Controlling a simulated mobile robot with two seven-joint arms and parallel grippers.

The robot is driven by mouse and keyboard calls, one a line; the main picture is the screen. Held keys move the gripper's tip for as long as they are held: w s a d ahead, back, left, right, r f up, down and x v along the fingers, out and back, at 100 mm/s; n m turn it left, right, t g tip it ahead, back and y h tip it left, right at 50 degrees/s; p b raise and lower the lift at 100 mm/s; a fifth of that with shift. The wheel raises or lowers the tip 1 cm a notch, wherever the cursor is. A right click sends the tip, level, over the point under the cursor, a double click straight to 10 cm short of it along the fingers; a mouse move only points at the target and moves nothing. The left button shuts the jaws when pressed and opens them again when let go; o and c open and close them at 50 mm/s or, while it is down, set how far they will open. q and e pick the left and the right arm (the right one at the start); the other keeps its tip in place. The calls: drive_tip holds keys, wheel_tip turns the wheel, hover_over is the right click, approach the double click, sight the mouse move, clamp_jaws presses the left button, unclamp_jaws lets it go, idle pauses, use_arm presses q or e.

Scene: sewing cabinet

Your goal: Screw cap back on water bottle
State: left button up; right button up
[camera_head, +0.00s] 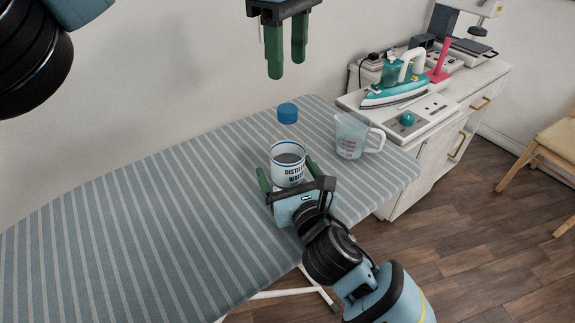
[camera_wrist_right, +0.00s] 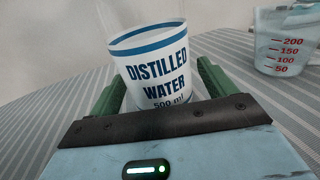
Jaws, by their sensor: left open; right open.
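The water bottle (camera_head: 289,174) stands on the striped ironing board with a white, blue-edged label reading "DISTILLED WATER"; it also shows in the right wrist view (camera_wrist_right: 158,75). The blue cap (camera_head: 288,112) appears above and behind the label in the head view. Clear bottle walls are hard to see, so I cannot tell whether the cap touches the neck. My right gripper (camera_head: 287,166) is open, with one green finger on each side of the bottle. My left gripper (camera_head: 287,70) is open and empty, pointing down above the cap.
A clear measuring cup (camera_head: 351,136) stands on the ironing board (camera_head: 130,230), right of the bottle. A white cabinet (camera_head: 430,150) at the right holds a teal iron (camera_head: 393,92) and a sewing machine (camera_head: 468,25). The board's left side is clear.

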sight(287, 108)
drive_tip(key=shift+w, duration=0.1)
drive_tip(key=c, duration=1.8)
use_arm(q)
drive_tip(key=n, duration=0.4)
use_arm(e)
clamp_jaws()
use_arm(q)
drive_tip(key=n, duration=0.4)
drive_tip(key=shift+n, duration=0.4)
drive_tip(key=n, duration=0.4)
drive_tip(key=shift+n, duration=0.3)
drive_tip(key=n, duration=0.4)
drive_tip(key=shift+n, duration=0.3)
drive_tip(key=shift+f, duration=4)
